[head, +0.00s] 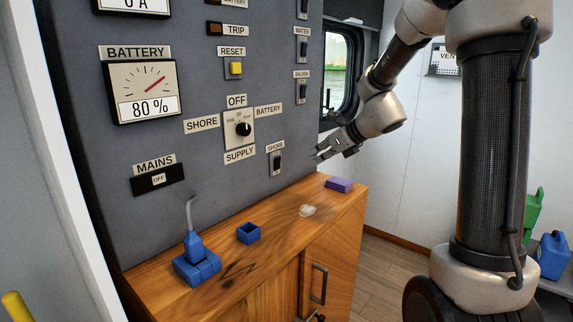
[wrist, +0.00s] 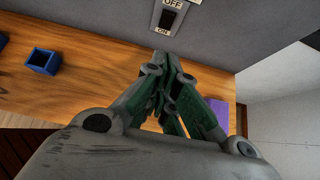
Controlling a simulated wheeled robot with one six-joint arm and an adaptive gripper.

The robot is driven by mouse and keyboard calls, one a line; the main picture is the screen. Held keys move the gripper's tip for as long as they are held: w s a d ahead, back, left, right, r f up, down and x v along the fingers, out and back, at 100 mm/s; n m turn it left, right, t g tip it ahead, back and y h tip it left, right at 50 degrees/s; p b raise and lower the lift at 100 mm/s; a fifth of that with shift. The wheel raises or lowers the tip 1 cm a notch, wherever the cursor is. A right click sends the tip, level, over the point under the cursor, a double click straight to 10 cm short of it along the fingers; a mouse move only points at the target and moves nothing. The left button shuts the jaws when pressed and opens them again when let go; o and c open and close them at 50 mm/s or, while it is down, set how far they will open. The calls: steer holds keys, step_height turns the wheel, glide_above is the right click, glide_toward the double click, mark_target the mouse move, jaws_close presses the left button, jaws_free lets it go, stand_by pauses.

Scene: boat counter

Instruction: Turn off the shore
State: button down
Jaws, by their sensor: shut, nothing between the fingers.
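The SHORE switch (head: 277,161) is a black rocker on a pale plate, low on the grey panel under its SHORE label. In the wrist view the switch (wrist: 168,18), with OFF above and ON below, is just beyond my fingertips; I cannot tell which way the rocker is tipped. My gripper (head: 318,155) is shut and empty, to the right of the switch and apart from it. In the wrist view my gripper (wrist: 167,60) points at the panel below the switch. The supply selector knob (head: 243,129) stands left of the switch, among SHORE, OFF and BATTERY labels.
The wooden counter (head: 285,226) below holds a blue plug and socket (head: 197,264), a small blue open box (head: 248,233), a clear lump (head: 307,210) and a purple block (head: 339,184). The MAINS display (head: 158,180) reads OFF. A window (head: 338,75) is behind my arm.

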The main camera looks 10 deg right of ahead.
glide_toward(278, 162)
steer(key=w+f, duration=0.1)
steer(key=f, duration=0.1)
steer(key=w+a+f, duration=0.2)
steer(key=f, duration=0.1)
steer(key=shift+w+a+f, duration=0.1)
steer(key=shift+w+f, duration=0.1)
steer(key=shift+f, duration=0.15)
steer(key=shift+w+a+r, duration=0.2)
steer(key=shift+w+a, duration=0.05)
steer(key=shift+w, duration=0.05)
steer(key=shift+r, duration=0.1)
stand_by(0.3)
steer(key=shift+r, duration=0.7)
